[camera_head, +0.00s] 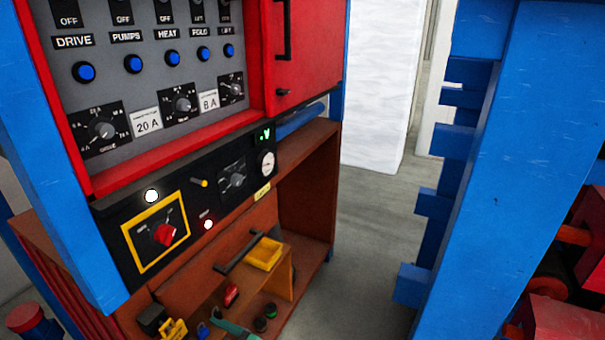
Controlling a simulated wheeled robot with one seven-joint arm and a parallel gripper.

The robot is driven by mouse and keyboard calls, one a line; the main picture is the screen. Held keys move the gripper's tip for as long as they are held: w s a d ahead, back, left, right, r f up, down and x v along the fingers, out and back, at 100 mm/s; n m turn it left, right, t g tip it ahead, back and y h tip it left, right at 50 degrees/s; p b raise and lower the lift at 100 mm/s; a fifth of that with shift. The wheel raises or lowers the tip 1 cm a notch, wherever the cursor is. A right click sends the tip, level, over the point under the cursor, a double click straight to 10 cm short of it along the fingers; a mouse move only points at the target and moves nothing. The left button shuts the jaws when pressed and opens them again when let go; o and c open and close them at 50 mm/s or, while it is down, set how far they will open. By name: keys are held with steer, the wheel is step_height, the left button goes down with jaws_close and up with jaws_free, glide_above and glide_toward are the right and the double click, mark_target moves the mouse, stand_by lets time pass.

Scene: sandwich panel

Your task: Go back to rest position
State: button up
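My gripper and arm do not show in the head view. The control panel (190,60) fills the upper left, a grey face in a red frame. It has several OFF switches, a row of blue buttons (133,64) and black rotary dials (183,104) set among white labels reading 20 A and 8 A.
A red cabinet door (303,50) is beside the panel. Blue posts (525,170) stand at right. Grey floor (375,230) is clear between; a white block (378,85) stands behind.

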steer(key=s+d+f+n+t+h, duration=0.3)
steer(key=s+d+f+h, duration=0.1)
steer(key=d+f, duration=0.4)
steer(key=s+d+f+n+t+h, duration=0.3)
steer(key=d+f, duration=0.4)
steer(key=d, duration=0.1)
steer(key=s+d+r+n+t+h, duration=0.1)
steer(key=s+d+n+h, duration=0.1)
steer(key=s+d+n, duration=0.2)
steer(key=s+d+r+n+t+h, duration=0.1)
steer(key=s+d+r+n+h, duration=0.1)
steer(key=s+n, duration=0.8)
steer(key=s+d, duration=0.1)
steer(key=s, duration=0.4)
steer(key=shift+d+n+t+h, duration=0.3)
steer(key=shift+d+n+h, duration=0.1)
